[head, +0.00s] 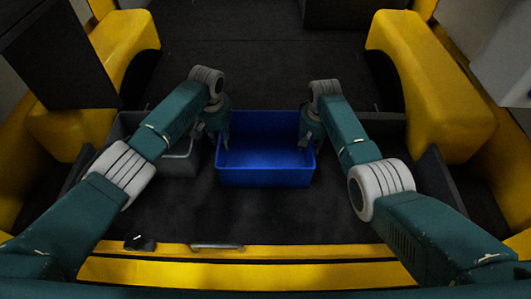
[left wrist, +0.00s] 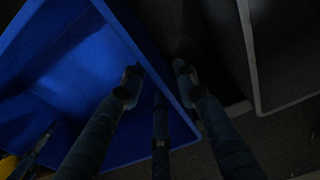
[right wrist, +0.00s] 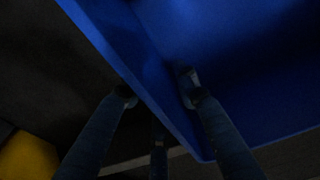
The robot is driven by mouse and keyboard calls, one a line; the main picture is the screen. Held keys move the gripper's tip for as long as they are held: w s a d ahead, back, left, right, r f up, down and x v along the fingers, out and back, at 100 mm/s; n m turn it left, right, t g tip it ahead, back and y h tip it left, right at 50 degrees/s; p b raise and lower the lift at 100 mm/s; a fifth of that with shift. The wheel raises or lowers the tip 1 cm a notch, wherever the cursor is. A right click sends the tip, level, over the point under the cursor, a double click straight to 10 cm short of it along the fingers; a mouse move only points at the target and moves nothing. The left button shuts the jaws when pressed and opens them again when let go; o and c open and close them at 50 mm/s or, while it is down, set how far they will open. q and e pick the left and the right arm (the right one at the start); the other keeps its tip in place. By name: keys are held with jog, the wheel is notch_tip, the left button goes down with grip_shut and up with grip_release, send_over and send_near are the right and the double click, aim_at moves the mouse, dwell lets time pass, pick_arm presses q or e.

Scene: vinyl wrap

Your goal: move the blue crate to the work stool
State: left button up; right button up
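The blue crate (head: 265,177) sits upright and looks empty, on the dark floor of the yellow-edged bay in the head view. My left gripper (head: 222,138) is at its left wall. In the left wrist view the fingers (left wrist: 158,77) straddle that wall, one inside the crate (left wrist: 60,75) and one outside, spread apart. My right gripper (head: 308,140) is at the right wall. In the right wrist view its fingers (right wrist: 157,88) straddle the wall of the crate (right wrist: 235,60), also spread apart. Any contact with the walls is too dark to tell. I cannot make out the work stool.
A grey crate (head: 178,165) stands close to the left of the blue one, and its wall shows in the left wrist view (left wrist: 252,50). Yellow housings rise at left (head: 125,50) and right (head: 440,75). A yellow edge (head: 300,268) runs along the front. Dark floor right of the crate is clear.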

pick_arm(q)
jog(key=shift+f, duration=0.15)
pick_arm(e)
jog(key=shift+f, duration=0.2)
pick_arm(q)
grip_shut()
pick_arm(e)
grip_shut()
jog(key=shift+r, duration=0.1)
